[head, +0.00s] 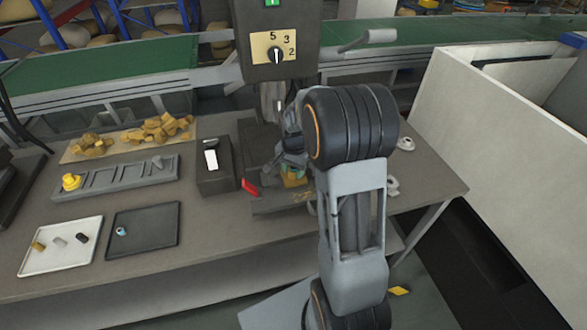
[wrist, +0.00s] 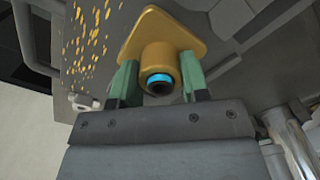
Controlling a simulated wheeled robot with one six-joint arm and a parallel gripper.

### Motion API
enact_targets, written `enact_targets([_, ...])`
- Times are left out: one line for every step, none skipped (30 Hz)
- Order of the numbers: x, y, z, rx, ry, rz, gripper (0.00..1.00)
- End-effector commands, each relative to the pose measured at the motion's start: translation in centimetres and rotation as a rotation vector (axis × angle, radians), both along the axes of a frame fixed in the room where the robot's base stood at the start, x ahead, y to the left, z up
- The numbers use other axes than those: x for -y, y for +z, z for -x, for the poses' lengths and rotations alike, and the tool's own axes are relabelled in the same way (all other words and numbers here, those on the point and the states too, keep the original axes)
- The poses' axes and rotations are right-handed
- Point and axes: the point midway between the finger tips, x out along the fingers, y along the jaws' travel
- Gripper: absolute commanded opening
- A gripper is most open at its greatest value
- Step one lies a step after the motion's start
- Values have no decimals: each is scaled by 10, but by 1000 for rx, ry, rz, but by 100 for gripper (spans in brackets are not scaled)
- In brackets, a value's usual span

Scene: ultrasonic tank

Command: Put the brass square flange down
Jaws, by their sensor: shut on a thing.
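The brass square flange (wrist: 165,32) is between the green fingers of my gripper (wrist: 158,86) in the wrist view. The fingers are shut on its round hub, which has a blue ring inside its bore. The square plate is on the side away from my wrist. In the head view my gripper (head: 292,172) is at the machine on the bench, low over its grey base (head: 270,206). The flange is mostly hidden there by my arm. I cannot tell whether the flange touches the surface beyond it.
Brass-coloured chips (wrist: 88,35) are scattered on the surface near the flange. The machine head with a dial (head: 275,55) stands above my gripper. On the bench are a black box (head: 213,183), a dark tray (head: 118,254), a white tray (head: 30,266) and a grey rack (head: 128,180).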

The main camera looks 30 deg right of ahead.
Motion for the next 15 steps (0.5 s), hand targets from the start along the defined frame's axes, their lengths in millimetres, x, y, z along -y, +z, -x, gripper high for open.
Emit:
enact_targets([0,1,-1,3,0,1,0])
enact_targets([0,1,-1,3,0,1,0])
enact_targets([0,0,-1,3,0,1,0])
enact_targets([0,0,-1,3,0,1,0])
enact_targets([0,-1,-1,3,0,1,0])
enact_targets([0,-3,-1,3,0,1,0])
enact_targets([0,-3,-1,3,0,1,0])
enact_targets([0,-3,0,0,0,0,44])
enact_targets([0,-3,0,0,0,0,48])
enact_targets([0,-3,0,0,0,0,51])
enact_targets([0,-3,0,0,0,0,54])
enact_targets([0,-3,0,0,0,0,58])
enact_targets([0,-3,0,0,0,0,61])
enact_targets([0,-3,0,0,0,0,64])
enact_targets([0,-3,0,0,0,0,67])
